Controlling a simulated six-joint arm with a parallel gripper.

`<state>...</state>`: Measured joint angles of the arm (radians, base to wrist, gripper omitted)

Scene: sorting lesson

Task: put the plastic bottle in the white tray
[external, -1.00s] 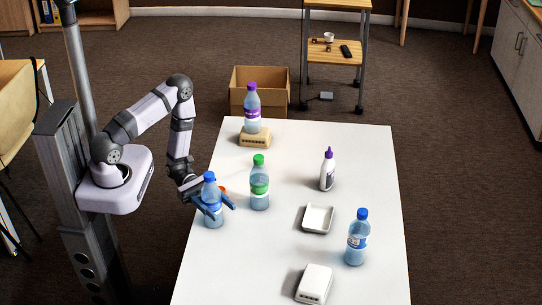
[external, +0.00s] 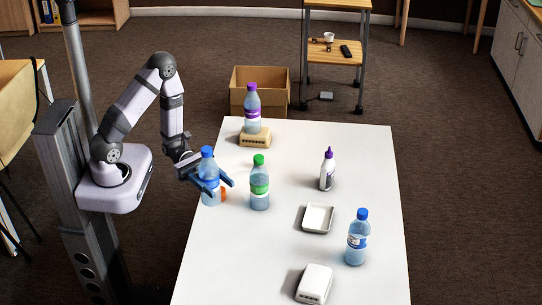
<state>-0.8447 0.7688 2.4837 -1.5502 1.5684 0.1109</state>
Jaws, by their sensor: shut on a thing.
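My gripper (external: 216,181) is shut on a clear plastic bottle with a blue cap (external: 209,196) at the left edge of the table. The bottle is upright and appears raised a little; its middle is partly hidden by the blue fingers. The white tray (external: 306,225) is a small, shallow, empty square dish right of the table's middle. Other plastic bottles stand apart from my gripper: a green-capped one (external: 260,190) just to its right, a blue-capped one (external: 357,243) at the right, and a purple-capped one (external: 252,115) on a tan block at the back.
The green-capped bottle stands between the held bottle and the tray. A white squeeze bottle with a purple tip (external: 327,172) stands behind the tray. A white box-like block (external: 314,284) lies at the front.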

